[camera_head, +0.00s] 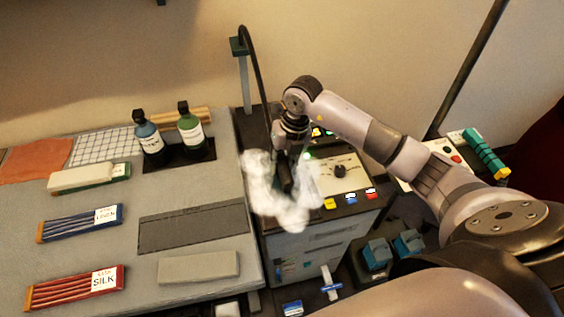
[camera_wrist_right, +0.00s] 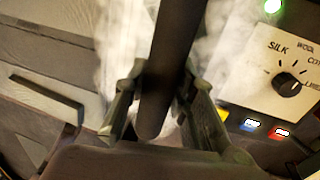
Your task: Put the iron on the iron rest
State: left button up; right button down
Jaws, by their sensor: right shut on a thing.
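My right gripper (camera_head: 287,178) is in front of the control box, partly hidden by white steam. In the right wrist view my gripper (camera_wrist_right: 163,100) is shut on a dark, rounded bar (camera_wrist_right: 172,60), which looks like the iron's handle. The iron's body is hidden by steam and the gripper, so I cannot tell its tilt or whether it touches anything. No iron rest can be made out for certain; a dark grey flat pad (camera_head: 190,228) lies on the table left of the gripper. My left gripper is not in view.
The control box (camera_head: 340,172) has a fabric dial (camera_wrist_right: 290,84) and coloured buttons. Two bottles (camera_head: 149,138) stand on a dark tray at the back of the grey table (camera_head: 120,230). Labelled fabric bundles lie at left; a light grey block (camera_head: 198,267) lies near the front.

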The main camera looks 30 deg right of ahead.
jog(key=shift+w, duration=0.1)
jog(key=c, duration=1.3)
grip_release()
jog(key=shift+f, duration=0.1)
jog(key=shift+c, duration=0.2)
notch_tip(320, 180, up, 12)
jog(key=d+b, duration=0.2)
jog(key=b, duration=0.1)
jog(key=shift+s+d+b, duration=0.15)
jog(key=shift+s+b, duration=0.15)
jog(key=shift+s, duration=0.15)
